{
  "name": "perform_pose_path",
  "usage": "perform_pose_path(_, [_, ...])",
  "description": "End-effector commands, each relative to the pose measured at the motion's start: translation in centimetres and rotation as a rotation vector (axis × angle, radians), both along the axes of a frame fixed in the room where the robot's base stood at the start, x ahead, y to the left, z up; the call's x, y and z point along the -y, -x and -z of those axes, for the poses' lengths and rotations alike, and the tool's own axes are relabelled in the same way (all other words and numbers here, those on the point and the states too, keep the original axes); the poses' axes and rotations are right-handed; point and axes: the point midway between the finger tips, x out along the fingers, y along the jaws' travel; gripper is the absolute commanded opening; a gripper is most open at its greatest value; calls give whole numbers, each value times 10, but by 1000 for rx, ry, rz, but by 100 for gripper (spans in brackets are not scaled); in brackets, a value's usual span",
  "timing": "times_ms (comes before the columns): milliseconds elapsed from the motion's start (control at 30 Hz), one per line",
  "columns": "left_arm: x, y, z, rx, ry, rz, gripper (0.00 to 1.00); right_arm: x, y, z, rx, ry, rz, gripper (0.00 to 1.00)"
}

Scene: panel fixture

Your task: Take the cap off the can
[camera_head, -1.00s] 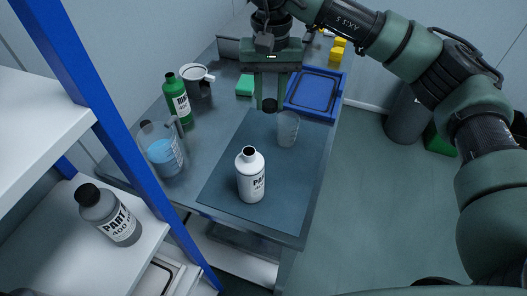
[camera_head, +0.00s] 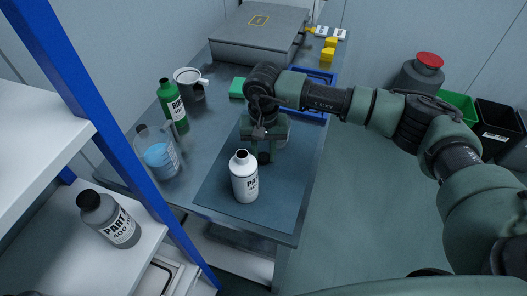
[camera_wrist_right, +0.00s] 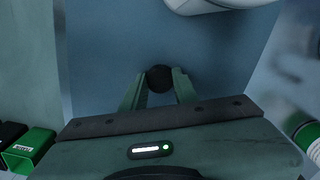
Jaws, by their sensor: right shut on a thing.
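The white can (camera_head: 244,180), labelled PART, stands upright on the dark mat (camera_head: 218,184). Its top is a bare neck with a dark opening. My right gripper (camera_head: 264,153) points down over the mat, just behind and right of the can. It is shut on a round black cap (camera_head: 264,158), apart from the can's neck. In the right wrist view the cap (camera_wrist_right: 160,78) sits between the two fingertips, and part of the white can (camera_wrist_right: 205,5) shows at the top. I cannot tell whether the cap touches the mat. My left gripper is out of view.
A green bottle (camera_head: 173,106), a beaker of blue liquid (camera_head: 158,156) and a white-rimmed mug (camera_head: 189,84) stand on the left. A grey case (camera_head: 258,40) and blue tray (camera_head: 318,76) lie behind. A grey bottle (camera_head: 110,222) sits on the shelf. The mat's front right is clear.

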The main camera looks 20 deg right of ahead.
Motion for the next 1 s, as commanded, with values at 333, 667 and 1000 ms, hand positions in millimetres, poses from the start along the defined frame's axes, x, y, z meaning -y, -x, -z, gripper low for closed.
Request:
perform_pose_path(333, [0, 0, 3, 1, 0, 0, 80, 0, 0, 6, 2, -1, -1, 0])
perform_pose_path(667, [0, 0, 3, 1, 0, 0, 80, 0, 0, 6, 1, -1, 0, 51])
perform_pose_path(1000, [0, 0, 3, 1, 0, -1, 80, 0, -1, -10, 3, -1, 0, 51])
